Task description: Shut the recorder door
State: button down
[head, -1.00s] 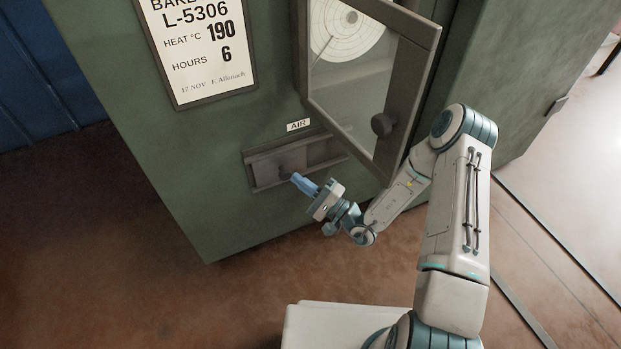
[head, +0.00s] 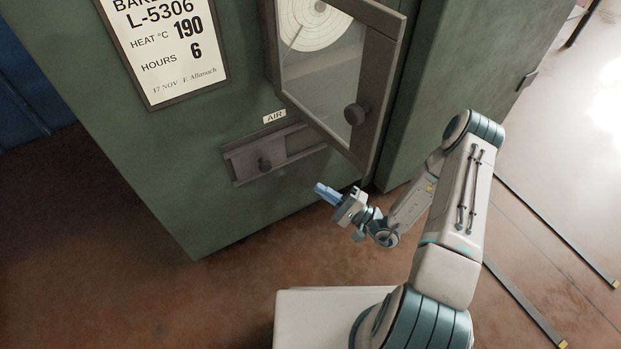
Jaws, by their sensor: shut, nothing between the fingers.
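The recorder door (head: 375,83) is a grey frame with a glass pane and a dark round knob (head: 355,114) near its lower right corner. It stands ajar, swung out from the green cabinet on its right side. A round paper chart (head: 312,22) shows behind the glass; the door's top is cut off by the picture edge. My gripper (head: 318,189) has blue fingers, shut and empty. It is below the door and to the right of the air slide, apart from both.
A bake card (head: 165,45) hangs at the upper left. The green cabinet (head: 110,130) fills the left and middle.

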aim_at(386, 30)
jog(key=k, duration=1)
